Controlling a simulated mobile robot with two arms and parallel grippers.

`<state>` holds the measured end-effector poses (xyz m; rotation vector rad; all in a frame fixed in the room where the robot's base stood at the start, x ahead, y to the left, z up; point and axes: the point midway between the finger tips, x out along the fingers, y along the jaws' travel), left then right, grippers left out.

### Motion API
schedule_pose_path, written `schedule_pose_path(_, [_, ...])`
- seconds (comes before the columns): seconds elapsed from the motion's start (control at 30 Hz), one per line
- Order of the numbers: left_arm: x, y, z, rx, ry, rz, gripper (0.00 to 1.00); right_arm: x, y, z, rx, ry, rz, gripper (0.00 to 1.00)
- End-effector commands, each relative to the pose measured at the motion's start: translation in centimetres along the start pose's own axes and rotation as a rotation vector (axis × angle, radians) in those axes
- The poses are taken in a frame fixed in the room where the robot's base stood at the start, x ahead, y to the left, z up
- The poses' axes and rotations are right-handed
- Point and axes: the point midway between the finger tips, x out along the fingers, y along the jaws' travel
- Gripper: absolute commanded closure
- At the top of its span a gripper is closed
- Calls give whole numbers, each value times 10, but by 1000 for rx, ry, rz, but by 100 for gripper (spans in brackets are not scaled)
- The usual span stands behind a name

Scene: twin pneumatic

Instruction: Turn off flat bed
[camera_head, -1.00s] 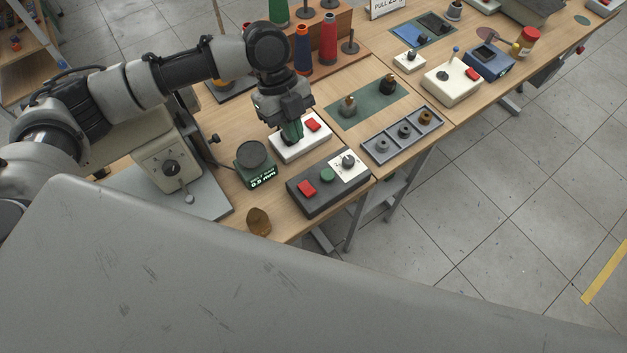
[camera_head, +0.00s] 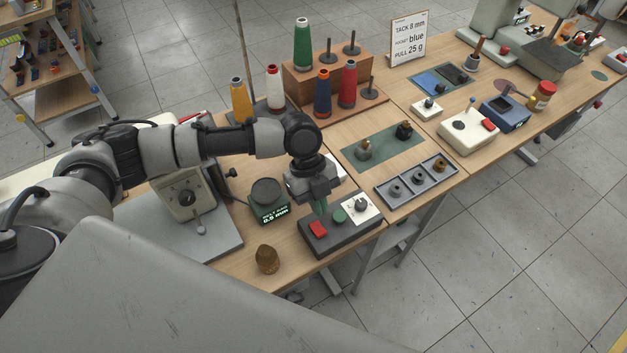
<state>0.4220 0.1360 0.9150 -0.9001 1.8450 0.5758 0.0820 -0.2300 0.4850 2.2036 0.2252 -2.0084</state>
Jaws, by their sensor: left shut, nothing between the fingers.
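My left gripper (camera_head: 320,208) is shut and empty, pointing down at the back edge of a dark grey control box (camera_head: 345,236). I cannot tell whether its tips touch the box. The tips are just behind the red switch and left of the green button. A white box (camera_head: 337,172) behind the gripper is mostly hidden by it. No label naming the flat bed is readable. My right gripper is not in view.
A dark round gauge (camera_head: 268,197) with a green readout stands left of the gripper, and a brown lump (camera_head: 267,259) lies near the front edge. A cream machine (camera_head: 187,197) stands at left. A grey tray (camera_head: 416,184) and thread spools (camera_head: 323,93) are beyond.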

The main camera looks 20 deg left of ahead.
Motion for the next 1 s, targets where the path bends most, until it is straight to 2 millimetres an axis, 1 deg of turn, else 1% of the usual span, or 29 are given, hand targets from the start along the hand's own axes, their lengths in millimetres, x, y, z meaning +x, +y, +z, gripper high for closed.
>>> schedule_pose_path(0.03, [9,0,-1,-1,3,3,100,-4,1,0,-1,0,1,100])
schedule_pose_path(0.1, [22,0,-1,0,1,2,100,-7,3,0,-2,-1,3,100])
schedule_pose_path(0.2, [37,0,1,-2,1,2,100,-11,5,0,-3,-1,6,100])
schedule_pose_path(0.3, [48,0,2,-2,0,1,100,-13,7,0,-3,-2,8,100])
schedule_pose_path(0.5, [56,0,4,-1,0,-1,100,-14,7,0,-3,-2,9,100])
schedule_pose_path(0.8, [56,0,3,-1,-3,0,100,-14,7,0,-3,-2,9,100])
schedule_pose_path(1.0, [64,1,0,1,-92,4,100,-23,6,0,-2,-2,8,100])
